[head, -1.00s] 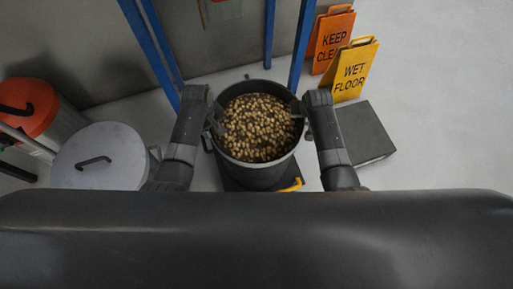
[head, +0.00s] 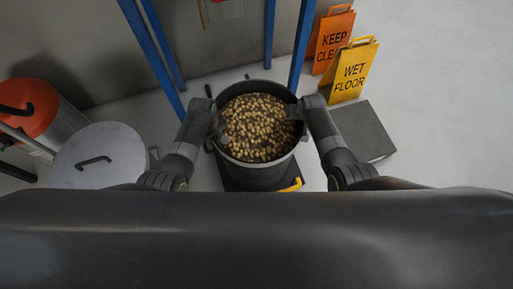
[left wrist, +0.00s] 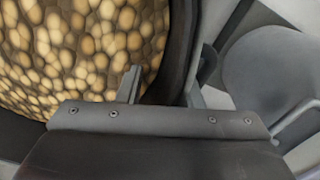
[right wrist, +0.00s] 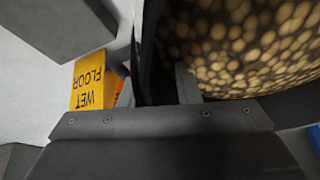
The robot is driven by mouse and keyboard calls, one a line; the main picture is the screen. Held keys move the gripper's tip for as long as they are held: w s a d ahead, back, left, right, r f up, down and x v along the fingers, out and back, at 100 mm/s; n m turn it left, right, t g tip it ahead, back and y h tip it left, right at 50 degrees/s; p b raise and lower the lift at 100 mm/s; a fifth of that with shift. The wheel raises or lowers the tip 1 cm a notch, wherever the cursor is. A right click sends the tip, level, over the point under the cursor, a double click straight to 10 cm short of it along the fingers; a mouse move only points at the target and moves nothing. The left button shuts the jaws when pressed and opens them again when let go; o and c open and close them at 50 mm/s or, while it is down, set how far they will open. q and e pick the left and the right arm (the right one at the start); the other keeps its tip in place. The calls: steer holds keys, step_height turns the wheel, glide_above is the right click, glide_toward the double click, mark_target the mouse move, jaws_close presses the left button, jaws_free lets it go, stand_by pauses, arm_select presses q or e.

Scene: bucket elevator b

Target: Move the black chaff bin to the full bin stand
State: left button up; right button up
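The black chaff bin (head: 255,174) stands upright in the middle of the head view, full of brown, nut-like pieces. My left gripper (head: 217,123) is at the bin's left rim. In the left wrist view its fingers (left wrist: 163,88) stand apart, one inside the bin and one outside, with the dark wall (left wrist: 181,50) between them. My right gripper (head: 297,111) is at the right rim. In the right wrist view its fingers (right wrist: 156,88) also straddle the wall (right wrist: 150,45), apart. A low grey slab (head: 365,131) lies right of the bin; I cannot tell if it is the full bin stand.
A yellow wet-floor sign (head: 354,72) and an orange keep-clear sign (head: 331,40) stand behind the slab. Blue posts (head: 150,50) rise behind the bin. A lidded grey bin (head: 100,155) and a red-topped container (head: 28,105) stand left. Floor at far right is clear.

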arm_select(q)
steer(key=shift+c, duration=0.4)
arm_select(e)
steer(key=shift+c, duration=0.4)
arm_select(q)
jaws_close()
arm_select(e)
jaws_close()
arm_select(q)
steer(key=shift+a, duration=0.1)
arm_select(e)
steer(key=shift+d, duration=0.1)
arm_select(q)
steer(key=shift+r, duration=0.15)
arm_select(e)
steer(key=shift+w+r, duration=0.1)
steer(key=shift+r, duration=0.05)
